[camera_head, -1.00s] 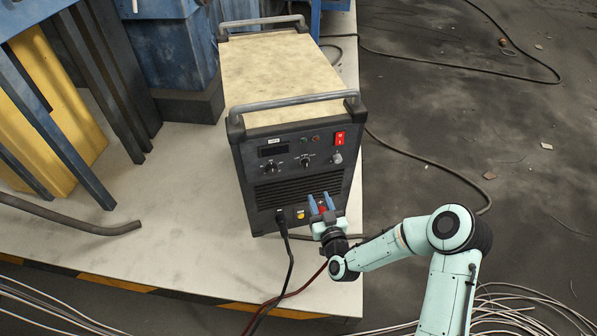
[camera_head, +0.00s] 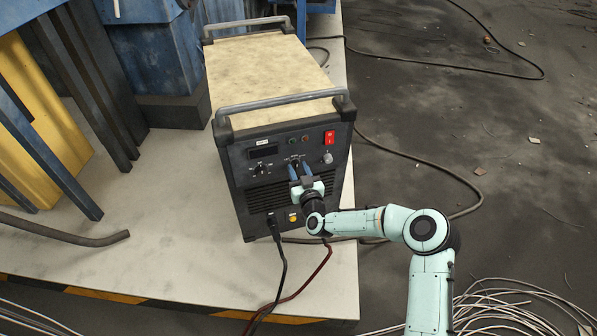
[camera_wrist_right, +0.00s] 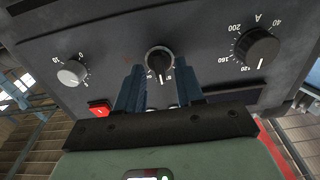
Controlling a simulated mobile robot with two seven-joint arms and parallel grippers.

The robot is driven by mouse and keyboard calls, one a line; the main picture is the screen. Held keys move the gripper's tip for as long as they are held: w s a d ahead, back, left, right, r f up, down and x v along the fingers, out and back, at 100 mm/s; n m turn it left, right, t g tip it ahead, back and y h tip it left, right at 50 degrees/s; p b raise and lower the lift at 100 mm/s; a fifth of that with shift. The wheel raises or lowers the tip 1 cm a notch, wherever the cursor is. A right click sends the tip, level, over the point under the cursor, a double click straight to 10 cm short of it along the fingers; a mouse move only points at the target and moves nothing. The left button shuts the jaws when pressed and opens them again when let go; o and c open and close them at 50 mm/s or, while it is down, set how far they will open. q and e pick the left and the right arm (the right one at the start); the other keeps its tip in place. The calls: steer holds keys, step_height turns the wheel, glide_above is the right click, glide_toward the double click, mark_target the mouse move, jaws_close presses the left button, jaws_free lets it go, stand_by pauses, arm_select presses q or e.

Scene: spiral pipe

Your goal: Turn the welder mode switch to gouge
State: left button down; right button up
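The welder (camera_head: 240,205) stands on the pale platform, its dark front panel facing me. The mode switch is the middle black knob, partly hidden by my fingers in the head view; it shows clearly in the right wrist view (camera_wrist_right: 159,60), where its pale pointer line aims down the picture. Its labels are too small to read. My right gripper (camera_head: 299,166) is at the panel, its two blue fingers open. In the right wrist view the fingertips (camera_wrist_right: 160,72) lie on either side of the knob, with gaps visible. I cannot tell how deep they reach. My left gripper is not in view.
The ampere knob (camera_wrist_right: 257,48) and a grey knob (camera_wrist_right: 72,73) flank the switch. The red power switch (camera_head: 329,137) is above and right. Cables (camera_head: 284,268) hang from the panel's lower front. A grey handle (camera_head: 285,100) crosses above the panel.

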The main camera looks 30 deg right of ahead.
jaws_close()
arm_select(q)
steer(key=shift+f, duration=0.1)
arm_select(e)
steer(key=shift+m, duration=0.3)
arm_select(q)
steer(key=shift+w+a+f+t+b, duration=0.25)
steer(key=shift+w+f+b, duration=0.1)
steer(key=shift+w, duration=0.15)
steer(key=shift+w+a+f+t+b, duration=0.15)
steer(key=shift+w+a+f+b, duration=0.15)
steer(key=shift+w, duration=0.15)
arm_select(e)
steer(key=shift+d+m, duration=0.15)
steer(key=shift+m, duration=4.45)
